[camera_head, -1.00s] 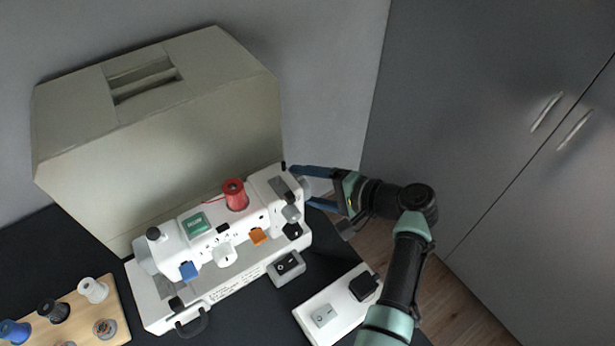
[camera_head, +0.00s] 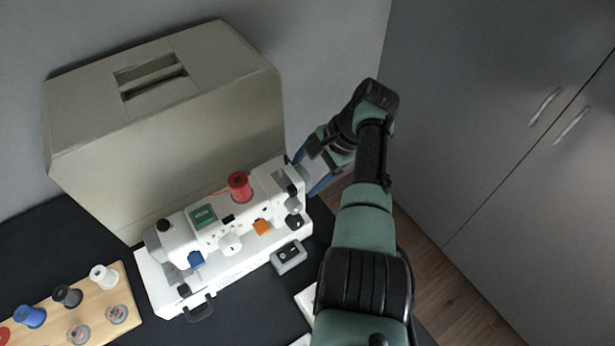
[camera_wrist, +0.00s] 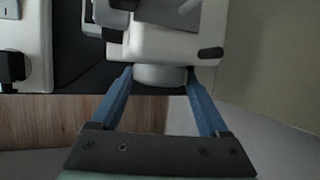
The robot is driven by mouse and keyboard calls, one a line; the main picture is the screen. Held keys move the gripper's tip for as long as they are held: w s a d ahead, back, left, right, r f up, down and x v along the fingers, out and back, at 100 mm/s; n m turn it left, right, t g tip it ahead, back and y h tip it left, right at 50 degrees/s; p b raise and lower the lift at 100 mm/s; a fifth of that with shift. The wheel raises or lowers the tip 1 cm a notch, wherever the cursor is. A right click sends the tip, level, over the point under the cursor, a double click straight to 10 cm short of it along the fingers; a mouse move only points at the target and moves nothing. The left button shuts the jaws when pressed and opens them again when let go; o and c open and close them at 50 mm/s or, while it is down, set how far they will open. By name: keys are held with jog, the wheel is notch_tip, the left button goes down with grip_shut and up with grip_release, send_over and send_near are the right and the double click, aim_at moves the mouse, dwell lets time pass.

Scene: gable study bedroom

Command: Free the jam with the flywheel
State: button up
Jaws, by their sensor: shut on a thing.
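The white sewing machine (camera_head: 212,226) stands on the dark table in the head view, with a red thread spool (camera_head: 239,186) on top. At its right end is the flywheel, a pale grey round knob (camera_wrist: 160,75) in the wrist view. My gripper (camera_wrist: 159,79) has one blue finger on each side of the flywheel and is shut on it. In the head view my gripper (camera_head: 308,168) is at the machine's right end, where the fingers and arm largely hide the flywheel. No jammed thread can be made out.
A large beige cover (camera_head: 165,125) stands behind the machine. A wooden board (camera_head: 88,304) with several spools lies at the lower left. A small grey switch box (camera_head: 289,256) is in front of the machine. Grey cupboards (camera_head: 530,130) stand at the right.

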jog(key=shift+g+h+b, duration=0.3)
jog(key=shift+g+b, duration=0.1)
jog(key=shift+b, duration=0.1)
jog(key=o, duration=1.2)
jog(key=shift+o, duration=0.2)
jog(key=v, duration=1.3)
jog(key=shift+w, duration=0.1)
